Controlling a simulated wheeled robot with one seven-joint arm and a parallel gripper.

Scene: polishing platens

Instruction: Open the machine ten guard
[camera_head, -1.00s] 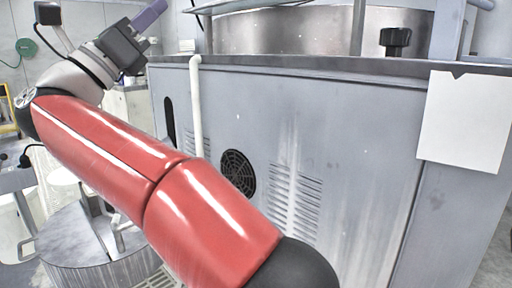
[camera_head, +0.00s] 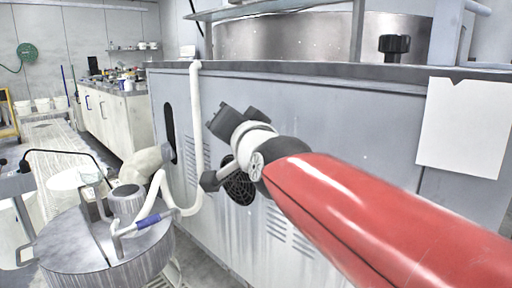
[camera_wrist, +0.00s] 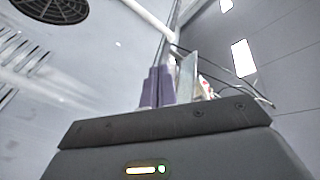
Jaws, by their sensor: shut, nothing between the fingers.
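A large grey machine cabinet (camera_head: 340,110) fills the middle and right of the head view, with a round steel tub (camera_head: 290,38) on top. A thin glassy panel (camera_head: 270,9) with a pale edge hangs above the tub, cut off by the top of the picture. It may be the guard; no machine number is readable. My gripper (camera_wrist: 158,88) shows purple fingers side by side in the wrist view, shut and empty. In the head view, its dark body is in front of the cabinet's face, below the top edge; the fingers are hidden there.
A white pipe (camera_head: 196,120) runs down the cabinet's front. A round grey drum (camera_head: 105,245) with a hose stands at the lower left. A black knob (camera_head: 394,44) sits on the cabinet top, and a blank white sheet (camera_head: 465,125) hangs at right. An aisle lies at far left.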

